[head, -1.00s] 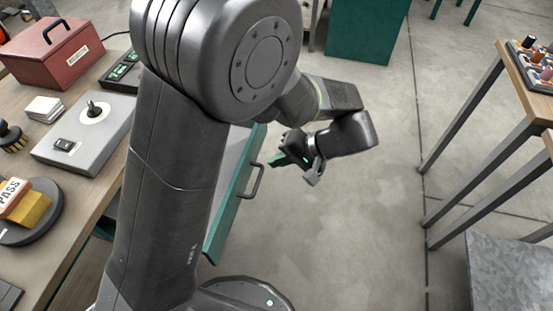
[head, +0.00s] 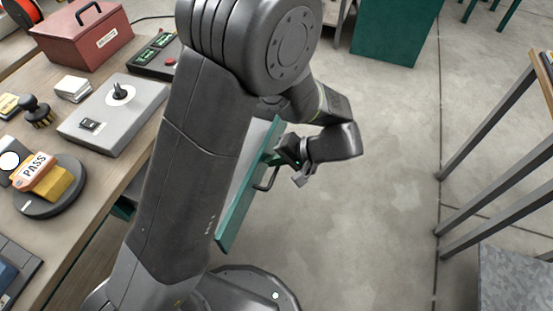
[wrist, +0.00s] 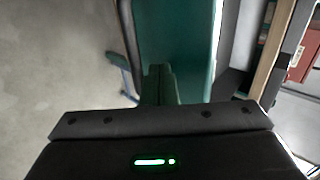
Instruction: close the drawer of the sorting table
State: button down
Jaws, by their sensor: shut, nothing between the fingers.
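The drawer (head: 232,217) of the sorting table (head: 118,190) stands open, its green front out over the floor. A dark bar handle (head: 268,180) is on that front. My gripper (head: 272,158) is shut and empty, its fingertips at the drawer front, just beyond the handle. I cannot tell for sure whether they touch. In the wrist view the shut fingers (wrist: 159,84) point at the green front (wrist: 175,35), with the handle (wrist: 124,72) to their left. My arm hides much of the drawer and the table edge.
On the tabletop are a red box (head: 95,40), a grey control box (head: 118,115) and a round stand (head: 50,190) with a PASS block. A green cabinet (head: 395,30) is at the back and a metal-legged rack (head: 500,150) at right. The floor between is clear.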

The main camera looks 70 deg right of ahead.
jog(key=w+b, duration=0.2)
jog(key=w, duration=0.7)
jog(key=w+b, duration=0.2)
jog(key=w, duration=0.6)
jog(key=w+a+b, duration=0.1)
jog(key=w+b, duration=0.2)
jog(key=w, duration=0.6)
jog(key=shift+w+f, duration=0.1)
jog(key=shift+w, duration=0.8)
jog(key=shift+r, duration=0.2)
